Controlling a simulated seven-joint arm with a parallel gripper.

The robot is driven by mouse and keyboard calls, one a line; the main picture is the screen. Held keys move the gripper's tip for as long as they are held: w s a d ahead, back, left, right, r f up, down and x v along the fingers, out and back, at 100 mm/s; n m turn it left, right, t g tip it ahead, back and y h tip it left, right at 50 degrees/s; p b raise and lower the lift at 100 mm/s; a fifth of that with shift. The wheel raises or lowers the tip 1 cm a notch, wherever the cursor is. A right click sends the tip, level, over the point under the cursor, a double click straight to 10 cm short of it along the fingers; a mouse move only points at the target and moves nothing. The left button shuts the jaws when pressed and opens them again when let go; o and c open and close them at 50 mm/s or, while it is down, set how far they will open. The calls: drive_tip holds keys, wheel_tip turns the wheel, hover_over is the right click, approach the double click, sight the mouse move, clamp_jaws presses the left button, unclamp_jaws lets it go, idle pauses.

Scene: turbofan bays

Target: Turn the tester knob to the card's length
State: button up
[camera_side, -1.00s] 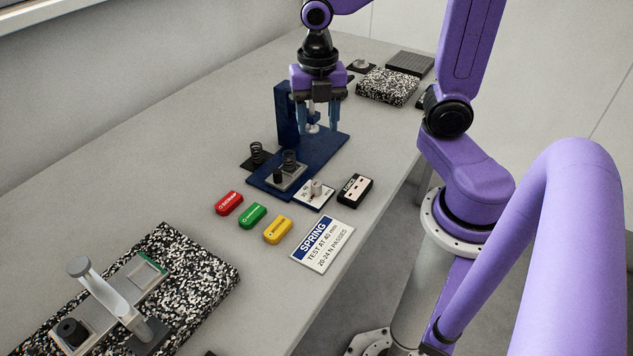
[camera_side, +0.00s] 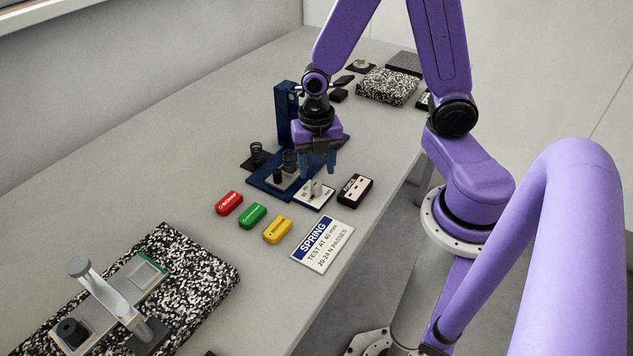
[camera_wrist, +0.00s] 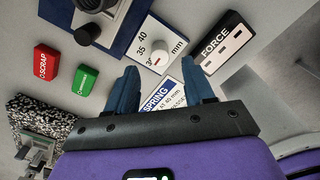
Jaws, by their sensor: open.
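The tester knob (camera_side: 316,187) is a small pale knob on a white dial plate (camera_side: 305,199) at the front of the blue spring tester (camera_side: 257,181). In the wrist view the knob (camera_wrist: 160,57) sits beside the marks 35, 40 and mm, with another mark partly covered. The card (camera_side: 322,246) lies flat and reads SPRING, TEST AT 40 mm, 20-24 N PASSES; its corner shows in the wrist view (camera_wrist: 156,103). My gripper (camera_side: 320,172) is open and empty, pointing down just above and behind the knob. Its blue fingers are apart and not touching the knob.
A black FORCE box (camera_side: 354,190) lies right of the dial. Red (camera_side: 228,203), green (camera_side: 252,216) and yellow (camera_side: 278,230) tags lie in front. A speckled slab (camera_side: 205,262) with a fixture is at front left.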

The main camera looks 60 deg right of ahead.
sight(316, 182)
drive_tip(key=shift+f, duration=2.8)
clamp_jaws()
